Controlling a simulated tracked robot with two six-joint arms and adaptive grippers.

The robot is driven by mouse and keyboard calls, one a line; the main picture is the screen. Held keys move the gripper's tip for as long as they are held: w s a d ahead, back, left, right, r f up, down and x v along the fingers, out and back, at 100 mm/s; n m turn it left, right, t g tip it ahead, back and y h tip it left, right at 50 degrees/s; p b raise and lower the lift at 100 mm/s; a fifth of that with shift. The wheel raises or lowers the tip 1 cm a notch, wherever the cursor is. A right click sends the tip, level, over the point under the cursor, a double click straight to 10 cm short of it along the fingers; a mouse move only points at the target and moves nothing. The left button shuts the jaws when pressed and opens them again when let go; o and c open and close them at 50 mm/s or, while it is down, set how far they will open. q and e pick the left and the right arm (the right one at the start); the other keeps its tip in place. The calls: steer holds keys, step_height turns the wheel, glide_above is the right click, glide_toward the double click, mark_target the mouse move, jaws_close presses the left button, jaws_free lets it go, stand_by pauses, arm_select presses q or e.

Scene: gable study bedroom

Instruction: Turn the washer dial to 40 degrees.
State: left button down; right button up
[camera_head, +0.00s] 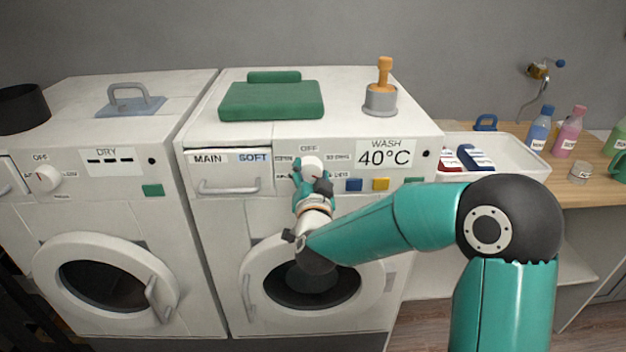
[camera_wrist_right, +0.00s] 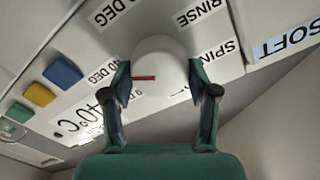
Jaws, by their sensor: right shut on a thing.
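The washer (camera_head: 215,210) is the white machine in the middle, with a panel reading WASH and 40°C on its display (camera_head: 384,155). Its round white dial (camera_head: 313,164) sits left of the display. In the wrist view the dial (camera_wrist_right: 160,68) fills the space between my fingers, and its red mark points left, towards the left finger. My right gripper (camera_head: 312,180) is shut on the dial; it also shows in the wrist view (camera_wrist_right: 160,85). The fingers partly cover the printed labels around the dial, so the label at the mark is not fully readable. My left gripper is out of view.
A blue button (camera_head: 354,185) and a yellow button (camera_head: 380,184) sit right of the dial. The MAIN/SOFT drawer (camera_head: 229,174) is left of it, and the round door (camera_head: 375,285) is below. A dryer (camera_head: 190,255) stands left; a wooden counter (camera_head: 600,190) with bottles is right.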

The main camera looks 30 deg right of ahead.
steer(key=o, duration=1.2)
steer(key=shift+d+f, duration=0.1)
steer(key=shift+s, duration=0.1)
steer(key=shift+s+a, duration=0.2)
steer(key=shift+a, duration=0.1)
steer(key=v, duration=1.1)
steer(key=shift+s+a, duration=0.1)
steer(key=shift+s, duration=0.05)
